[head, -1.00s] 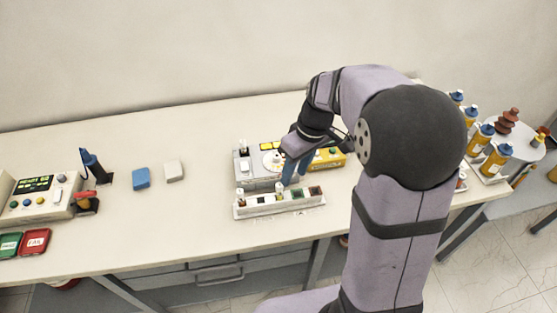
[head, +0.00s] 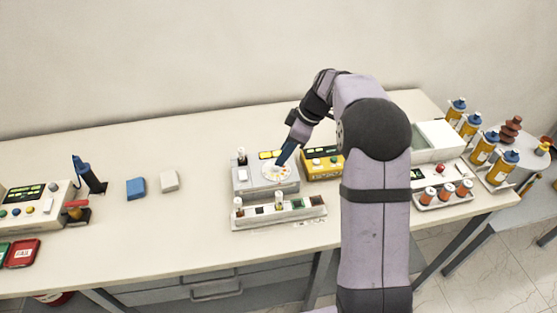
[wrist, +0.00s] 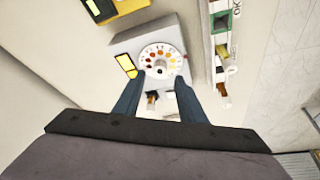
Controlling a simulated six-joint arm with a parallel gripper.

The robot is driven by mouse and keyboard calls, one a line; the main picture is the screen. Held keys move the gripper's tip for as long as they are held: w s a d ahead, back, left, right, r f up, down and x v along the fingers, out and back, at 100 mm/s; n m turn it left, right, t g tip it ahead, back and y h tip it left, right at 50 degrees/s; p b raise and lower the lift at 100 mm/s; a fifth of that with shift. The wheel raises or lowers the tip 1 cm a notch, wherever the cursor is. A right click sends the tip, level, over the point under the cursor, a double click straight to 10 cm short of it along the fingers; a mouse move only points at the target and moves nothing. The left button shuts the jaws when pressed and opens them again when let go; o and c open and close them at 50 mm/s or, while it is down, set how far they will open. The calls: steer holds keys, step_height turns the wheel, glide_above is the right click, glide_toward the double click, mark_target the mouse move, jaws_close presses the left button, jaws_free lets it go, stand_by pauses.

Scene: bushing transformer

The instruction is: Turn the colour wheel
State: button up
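The colour wheel (head: 279,173) is a white disc with a ring of coloured dots on top of a grey box (head: 250,178). In the wrist view the wheel (wrist: 161,61) shows whole, with dots from pale to dark red and a central hub. A yellow display (wrist: 126,66) sits beside it on the box. My gripper (head: 284,154) has blue fingers and is over the wheel. In the wrist view the fingers of my gripper (wrist: 159,82) stand apart at the wheel's near edge, with nothing held between them. I cannot tell whether they touch the wheel.
A vial (head: 241,156) stands on the grey box. A long white rack (head: 290,210) lies in front of it, and a yellow device (head: 322,165) is to its right. Blue (head: 136,188) and white (head: 170,181) blocks lie left. The table between is clear.

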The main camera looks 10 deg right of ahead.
mark_target(276, 168)
steer(key=shift+p+x, duration=0.9)
steer(key=shift+x, duration=1.8)
jaws_close()
